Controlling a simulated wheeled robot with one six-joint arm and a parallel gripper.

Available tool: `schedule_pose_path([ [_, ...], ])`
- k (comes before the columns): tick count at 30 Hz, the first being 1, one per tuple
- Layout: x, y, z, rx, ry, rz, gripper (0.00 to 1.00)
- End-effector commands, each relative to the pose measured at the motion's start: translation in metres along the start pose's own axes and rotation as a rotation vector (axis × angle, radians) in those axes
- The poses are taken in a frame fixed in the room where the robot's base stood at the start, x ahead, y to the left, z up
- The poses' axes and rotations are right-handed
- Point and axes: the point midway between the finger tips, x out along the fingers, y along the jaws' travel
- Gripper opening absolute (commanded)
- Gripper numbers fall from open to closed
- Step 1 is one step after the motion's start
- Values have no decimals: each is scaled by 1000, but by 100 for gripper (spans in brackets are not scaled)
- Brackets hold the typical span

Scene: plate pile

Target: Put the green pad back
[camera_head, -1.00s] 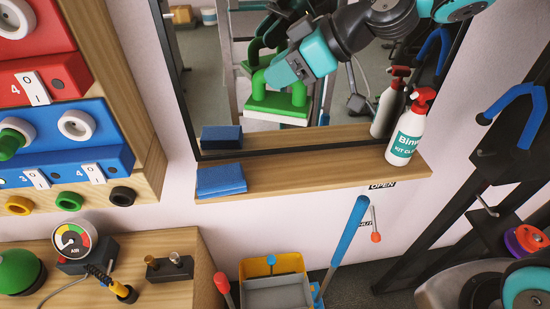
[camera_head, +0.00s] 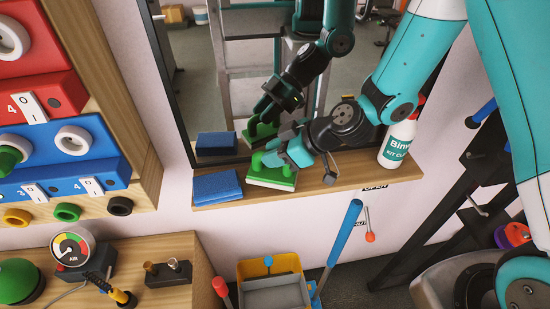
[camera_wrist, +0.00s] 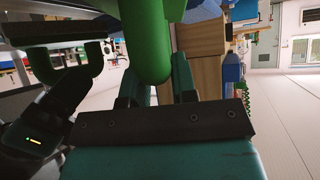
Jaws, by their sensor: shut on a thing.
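The green pad (camera_head: 272,180) has a green top with a handle and a white underside. It is at the wooden shelf (camera_head: 345,176) under the mirror, just right of the blue pad (camera_head: 216,186). It looks to be resting on the shelf or barely above it. My gripper (camera_head: 272,159) is shut on the pad's green handle, reaching in from the right. In the wrist view the green handle (camera_wrist: 148,45) stands between the fingers. The fingertips are partly hidden by the handle and the gripper body.
A white spray bottle (camera_head: 397,145) with a red head stands on the shelf's right end, close to my arm. The mirror (camera_head: 225,60) rises behind the shelf. A yellow bucket (camera_head: 270,266) with handles is below. Blue and red panels (camera_head: 60,150) are at the left.

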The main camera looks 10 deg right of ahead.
Motion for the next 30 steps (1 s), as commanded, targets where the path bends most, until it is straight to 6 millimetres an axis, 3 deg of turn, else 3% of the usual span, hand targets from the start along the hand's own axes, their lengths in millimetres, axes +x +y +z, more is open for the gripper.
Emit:
schedule_pose_path([
  [6,14,0,19,2,0,-1,0],
  [16,17,0,22,1,1,0,0],
  [17,17,0,22,1,1,0,28],
  [20,16,0,21,1,0,0,51],
  [30,14,0,18,1,0,0,52],
])
